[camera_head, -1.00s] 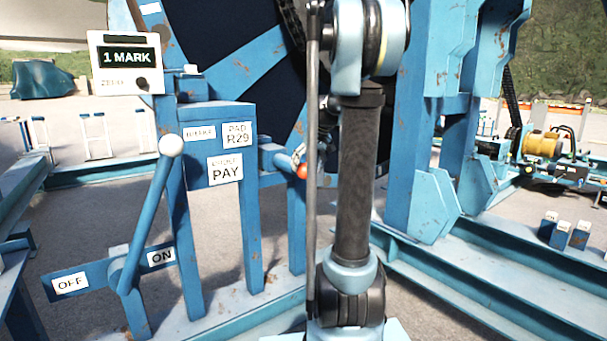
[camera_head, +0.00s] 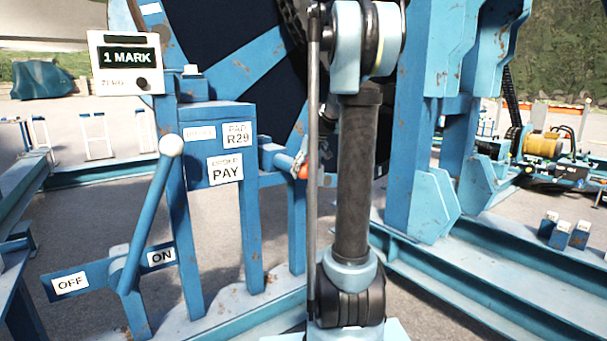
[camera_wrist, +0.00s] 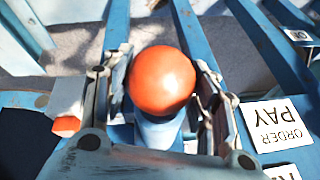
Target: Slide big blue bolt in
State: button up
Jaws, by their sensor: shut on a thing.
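An orange-red ball knob (camera_wrist: 162,80) sits on a light blue stem (camera_wrist: 158,132), which I take to be the big blue bolt's handle. My gripper (camera_wrist: 163,72) is shut on it, with one finger on each side of the ball. In the head view the knob (camera_head: 304,172) shows as a small orange patch, partly behind my arm's thin rod. It lies beside a blue housing (camera_head: 275,157) to the right of the PAY panel. My gripper is mostly hidden there behind my arm. How far the bolt is in cannot be seen.
The blue panel with a PAY label (camera_head: 225,170) stands left of the knob. A white-knobbed lever (camera_head: 150,215) rises between OFF and ON plates. A display box (camera_head: 125,62) reads 1 MARK. The large reel (camera_head: 230,35) is behind. A small orange-tipped block (camera_wrist: 67,124) is near my gripper.

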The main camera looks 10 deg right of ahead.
aim_at(289, 164)
jog(key=w+a, duration=0.1)
jog(key=w, duration=0.2)
jog(key=w+a, duration=0.2)
jog(key=w, duration=0.1)
jog(key=w+a, duration=0.1)
jog(key=w, duration=0.2)
jog(key=shift+w+a, duration=0.3)
jog(key=shift+w, duration=0.1)
jog(key=o, duration=1.5)
jog(key=shift+w, duration=0.1)
jog(key=v, duration=1.2)
